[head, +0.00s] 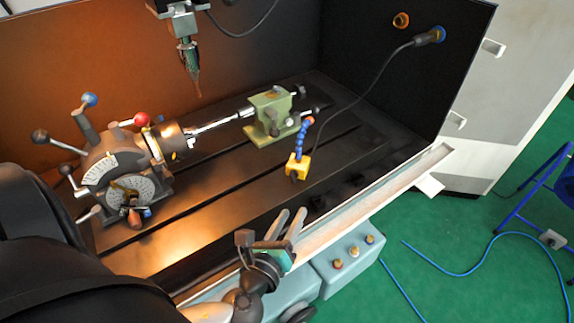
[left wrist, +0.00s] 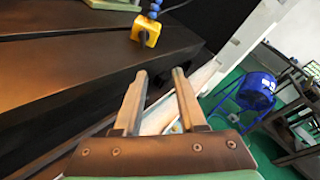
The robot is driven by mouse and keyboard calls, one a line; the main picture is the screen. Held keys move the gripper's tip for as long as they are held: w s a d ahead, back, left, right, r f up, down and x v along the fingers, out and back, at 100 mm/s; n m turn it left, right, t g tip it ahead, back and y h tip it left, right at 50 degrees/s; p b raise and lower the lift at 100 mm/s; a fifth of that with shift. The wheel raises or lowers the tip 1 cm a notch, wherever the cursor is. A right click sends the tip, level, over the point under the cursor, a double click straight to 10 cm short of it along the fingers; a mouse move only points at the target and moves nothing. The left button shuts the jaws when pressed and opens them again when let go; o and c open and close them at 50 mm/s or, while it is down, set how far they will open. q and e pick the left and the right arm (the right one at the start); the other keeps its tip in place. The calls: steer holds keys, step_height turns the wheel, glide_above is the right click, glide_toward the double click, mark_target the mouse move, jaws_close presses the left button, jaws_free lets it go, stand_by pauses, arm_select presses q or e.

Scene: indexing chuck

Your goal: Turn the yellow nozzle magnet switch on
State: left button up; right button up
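The yellow nozzle magnet base (head: 297,166) sits on the dark slotted machine table, with a blue segmented nozzle (head: 304,134) rising from it to an orange tip. In the left wrist view the yellow base (left wrist: 146,31) is at the top, beyond the fingers, with a small dark and grey spot on its face that may be the switch. My left gripper (head: 290,222) is open and empty near the machine's front rail. It is nearer than the magnet and apart from it; its fingers also show in the left wrist view (left wrist: 159,82). My right gripper is not in view.
The indexing chuck (head: 120,178) with its levers stands left on the table, and a green tailstock (head: 268,112) stands behind the magnet. A spindle tool (head: 190,65) hangs above. The front rail (head: 370,202) borders the table.

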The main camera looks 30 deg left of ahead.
arm_select(q)
steer(key=w+r+n+g+h+p, duration=0.1)
steer(key=w+n+g+h+p, duration=0.15)
steer(key=n, duration=0.35)
steer(key=n+g+h+p, duration=0.3)
steer(key=n+g+p, duration=0.6)
steer(key=n, duration=1.6)
glide_toward(290, 174)
steer(key=shift+t, duration=0.65)
steer(key=x, duration=0.3)
steer(key=b+x, duration=0.1)
steer(key=x, duration=0.2)
steer(key=s+x, duration=0.1)
steer(key=x, duration=0.2)
steer(key=shift+f+b, duration=0.25)
steer(key=shift+b, duration=0.15)
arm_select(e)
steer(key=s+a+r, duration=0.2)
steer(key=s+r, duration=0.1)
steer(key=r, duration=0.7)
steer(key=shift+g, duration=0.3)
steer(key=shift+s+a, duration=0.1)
arm_select(q)
jaws_close()
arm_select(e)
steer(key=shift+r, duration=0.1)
